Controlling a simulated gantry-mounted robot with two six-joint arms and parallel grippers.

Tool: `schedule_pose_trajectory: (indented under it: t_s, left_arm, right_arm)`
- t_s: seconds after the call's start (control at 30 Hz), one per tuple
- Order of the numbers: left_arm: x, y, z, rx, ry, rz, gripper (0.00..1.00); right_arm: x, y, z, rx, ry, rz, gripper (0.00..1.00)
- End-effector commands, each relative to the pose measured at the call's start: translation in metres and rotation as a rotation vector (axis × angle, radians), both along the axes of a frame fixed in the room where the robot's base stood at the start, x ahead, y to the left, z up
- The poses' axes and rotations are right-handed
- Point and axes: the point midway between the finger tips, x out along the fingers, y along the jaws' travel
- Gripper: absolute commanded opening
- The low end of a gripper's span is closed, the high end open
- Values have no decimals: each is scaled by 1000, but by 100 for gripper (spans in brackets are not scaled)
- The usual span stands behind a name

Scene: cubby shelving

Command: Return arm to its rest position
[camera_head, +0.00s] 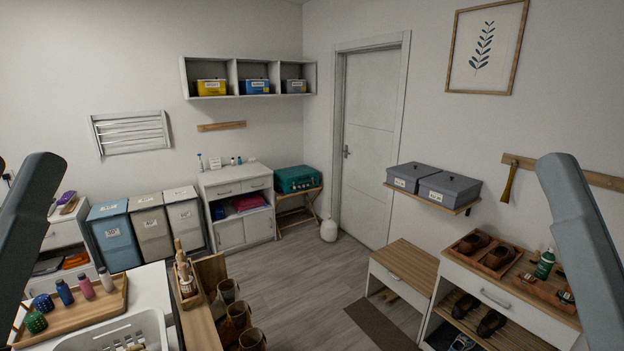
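My two arms show only as grey links, one at the left edge and one at the right edge of the head view. Both links slant upright and hold nothing that I can see. Neither gripper is in the picture, so their fingers and anything in them are hidden. The cubby shelf (233,66) hangs on the far wall.
A white counter with a wooden tray (110,305) of bottles and a white basket (113,332) is at the lower left. A shoe cabinet (497,296) and a wooden-topped bench (405,262) stand at the right. The grey floor (300,285) between them is mostly clear.

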Motion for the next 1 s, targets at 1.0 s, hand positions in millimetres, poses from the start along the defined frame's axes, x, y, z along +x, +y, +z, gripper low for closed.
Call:
schedule_pose_trajectory:
  t_s: [1.0]
  left_arm:
    - [0,0,181,-1,0,1,47]
  right_arm:
    - [0,0,180,0,1,0,100]
